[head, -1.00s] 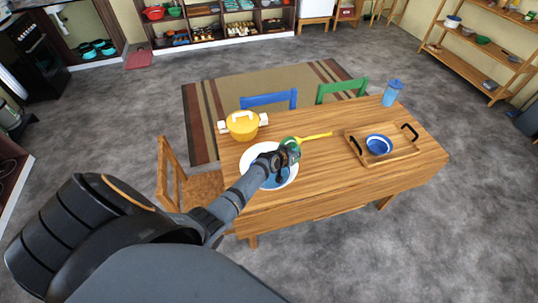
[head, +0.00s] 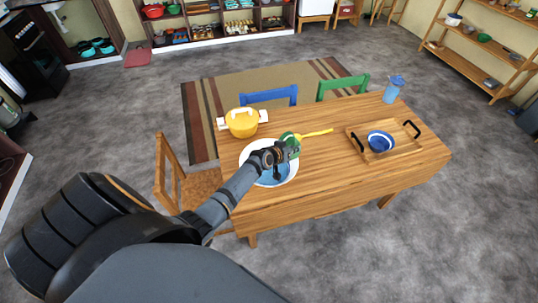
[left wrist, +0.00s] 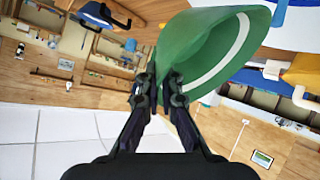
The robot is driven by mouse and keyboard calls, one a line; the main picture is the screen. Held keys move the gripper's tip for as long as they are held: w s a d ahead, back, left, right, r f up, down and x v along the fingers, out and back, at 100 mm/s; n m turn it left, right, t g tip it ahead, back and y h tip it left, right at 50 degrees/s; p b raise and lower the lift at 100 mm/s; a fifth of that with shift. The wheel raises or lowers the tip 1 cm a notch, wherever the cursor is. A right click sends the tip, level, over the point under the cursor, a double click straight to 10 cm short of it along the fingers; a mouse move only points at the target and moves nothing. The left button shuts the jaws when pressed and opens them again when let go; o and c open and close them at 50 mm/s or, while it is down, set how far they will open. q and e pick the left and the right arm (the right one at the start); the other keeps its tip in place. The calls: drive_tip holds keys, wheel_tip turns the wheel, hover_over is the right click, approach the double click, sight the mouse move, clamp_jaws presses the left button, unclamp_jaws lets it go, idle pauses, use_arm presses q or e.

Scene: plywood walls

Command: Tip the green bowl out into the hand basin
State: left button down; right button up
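The green bowl (head: 294,143) is held by my left gripper (head: 283,153) over the far right part of the white hand basin (head: 246,156), which shows blue inside. In the left wrist view the green bowl (left wrist: 205,50) is tilted well over, with a pale band along its curve. My left gripper (left wrist: 160,88) is shut on the bowl's wall there. I cannot see whether anything is left in the bowl. The gripper and arm hide part of the basin. My right gripper is not in view.
A yellow pot (head: 241,124) stands behind the basin. A yellow utensil (head: 318,133) lies beside the bowl. A wooden tray (head: 404,143) holds a blue bowl (head: 381,141); a blue jug (head: 394,90) stands at the back. The table's front right (head: 320,180) is clear.

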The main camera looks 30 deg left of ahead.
use_arm(q)
drive_tip(key=shift+r+p, duration=0.25)
drive_tip(key=shift+p, duration=0.1)
drive_tip(key=d+p, duration=0.1)
drive_tip(key=p, duration=0.3)
drive_tip(key=shift+w+r+m+g+y, duration=0.3)
drive_tip(key=shift+w+r+g, duration=0.1)
drive_tip(key=f, duration=0.1)
drive_tip(key=f+g, duration=0.1)
drive_tip(key=d+f+y, duration=0.1)
drive_tip(key=shift+w+f+m+b, duration=0.25)
drive_tip(key=shift+w+m+b, duration=0.05)
drive_tip(key=shift+w, duration=0.1)
drive_tip(key=shift+w+f, duration=0.1)
drive_tip(key=shift+f+g, duration=0.1)
drive_tip(key=shift+g, duration=0.2)
drive_tip(key=w+d+f+m+g+y+b, duration=0.2)
drive_tip(key=w+d+f+g+y+b, duration=0.1)
drive_tip(key=b, duration=1.4)
drive_tip(key=w+d+g+y, duration=0.1)
drive_tip(key=w+d+y, duration=0.1)
drive_tip(key=d, duration=0.1)
drive_tip(key=shift+w+d+g+y+b, duration=0.3)
drive_tip(key=shift+d+g, duration=0.05)
drive_tip(key=shift+g, duration=0.05)
